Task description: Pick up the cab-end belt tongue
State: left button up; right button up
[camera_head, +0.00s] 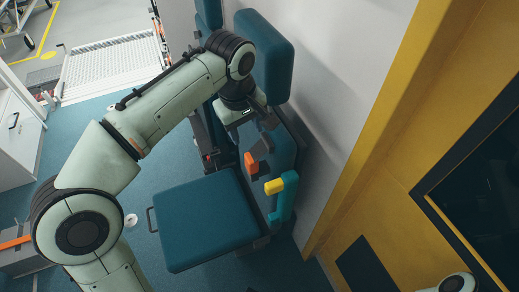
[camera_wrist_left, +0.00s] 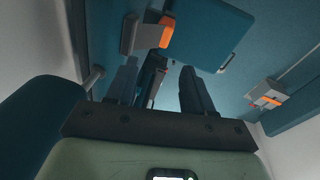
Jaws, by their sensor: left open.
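My left gripper (camera_head: 264,132) is open beside the wall, just below the teal backrest (camera_head: 266,55) and above the rear edge of the folding seat (camera_head: 208,220). In the left wrist view its two dark fingers (camera_wrist_left: 160,80) stand apart. A dark strap-like strip (camera_wrist_left: 150,80) shows between and beyond them; I cannot tell whether it is the belt tongue or touches a finger. An orange-ended grey part (camera_wrist_left: 166,32) lies past the fingers, and an orange piece (camera_head: 250,162) shows just below the gripper in the head view. The cab-end belt tongue cannot be made out with certainty.
A teal armrest (camera_head: 287,200) with a yellow piece (camera_head: 274,186) stands right of the seat, close to the white wall (camera_head: 345,70). A second seat (camera_head: 208,14) is behind. A ramp (camera_head: 110,68) lies beyond.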

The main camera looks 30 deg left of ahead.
pick_arm(q)
jog(key=b, duration=0.2)
send_over(250, 157)
jog(key=f, duration=0.4)
jog(key=s+f, duration=0.1)
jog(key=f, duration=0.2)
jog(key=shift+f, duration=0.1)
jog(key=shift+w+f+b, duration=0.15)
jog(key=shift+w+f, duration=0.05)
jog(key=shift+f, duration=0.8)
jog(key=shift+w+f+b, duration=0.1)
jog(key=shift+w+f, duration=0.05)
jog(key=shift+f, duration=0.8)
jog(key=shift+w+f+b, duration=0.15)
jog(key=shift+w+f, duration=0.05)
jog(key=shift+f, duration=0.8)
jog(key=c, duration=0.9)
